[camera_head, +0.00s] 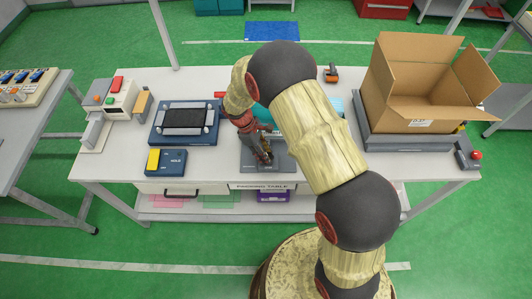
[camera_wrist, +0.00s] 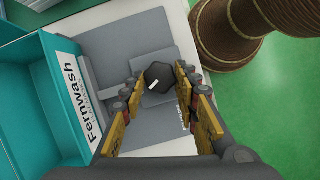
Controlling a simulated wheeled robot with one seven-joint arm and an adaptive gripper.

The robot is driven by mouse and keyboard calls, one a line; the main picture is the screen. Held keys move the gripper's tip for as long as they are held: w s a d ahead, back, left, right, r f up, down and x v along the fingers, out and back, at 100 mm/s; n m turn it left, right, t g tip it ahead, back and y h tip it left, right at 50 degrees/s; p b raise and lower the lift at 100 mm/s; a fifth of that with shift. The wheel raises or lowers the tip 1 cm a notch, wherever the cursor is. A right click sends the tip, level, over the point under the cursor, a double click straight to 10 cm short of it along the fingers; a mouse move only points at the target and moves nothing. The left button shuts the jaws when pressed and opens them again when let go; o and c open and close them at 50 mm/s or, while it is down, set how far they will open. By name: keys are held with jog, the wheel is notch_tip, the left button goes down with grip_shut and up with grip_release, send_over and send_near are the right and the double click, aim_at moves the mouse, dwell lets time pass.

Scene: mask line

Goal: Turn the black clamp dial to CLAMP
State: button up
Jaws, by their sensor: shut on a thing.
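The black clamp dial (camera_wrist: 159,76) is a dark knob with a short white pointer line on its top. It stands on a grey plate (camera_wrist: 110,61) that also shows on the table in the head view (camera_head: 285,163). My gripper (camera_wrist: 161,72) has its yellow-and-dark fingers on either side of the dial, shut on it. In the head view my gripper (camera_head: 264,152) reaches down over the grey plate and hides the dial. The lettering beside the dial is too small or covered to read.
A teal box (camera_wrist: 28,85) with a Fernwash label stands close beside the plate. On the table are a blue fixture (camera_head: 160,136) with a black pad, a small blue-and-yellow unit (camera_head: 166,162), an orange-black tool (camera_head: 331,74) and an open cardboard box (camera_head: 400,108).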

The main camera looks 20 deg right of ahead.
jog(key=m+y, duration=0.1)
jog(key=m, duration=0.2)
jog(key=m+g+p, duration=0.1)
jog(key=m, duration=0.1)
jog(key=shift+w+d+m+y, duration=0.2)
jog(key=shift+m+y, duration=0.2)
dwell(0.4)
jog(key=o, duration=1.1)
jog(key=shift+g, duration=0.3)
jog(key=shift+o, duration=0.3)
jog(key=v, duration=1.2)
